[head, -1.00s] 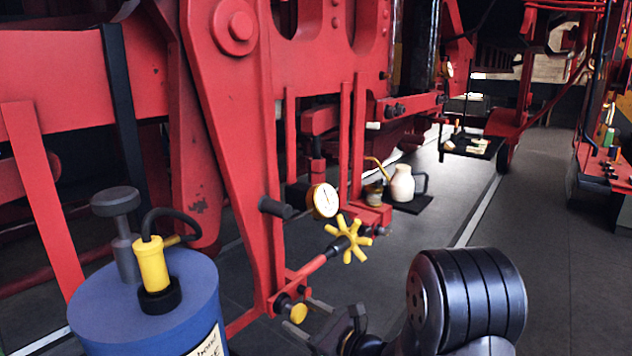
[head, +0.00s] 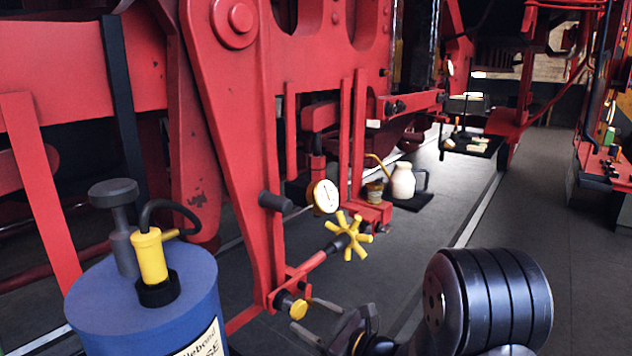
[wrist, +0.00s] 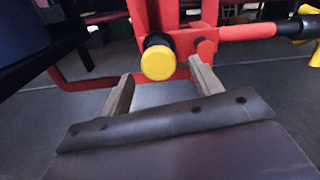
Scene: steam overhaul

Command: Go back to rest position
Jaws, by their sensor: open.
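My gripper (head: 312,318) is low in the head view, in front of the red frame's foot. Its two fingers are apart and nothing is between them. In the wrist view the gripper (wrist: 160,92) also shows open, with a yellow-capped knob (wrist: 158,60) just beyond the fingertips. The same yellow knob (head: 298,309) is on the red bracket in the head view, close to the fingers. I cannot tell whether any finger touches it.
A yellow star handwheel (head: 349,237) and a gauge (head: 325,196) are on the red frame (head: 235,150). A blue drum (head: 150,305) with a yellow pump stands at left. A cream oil can (head: 402,182) sits on a black mat behind. Grey floor at right (head: 545,230) is clear.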

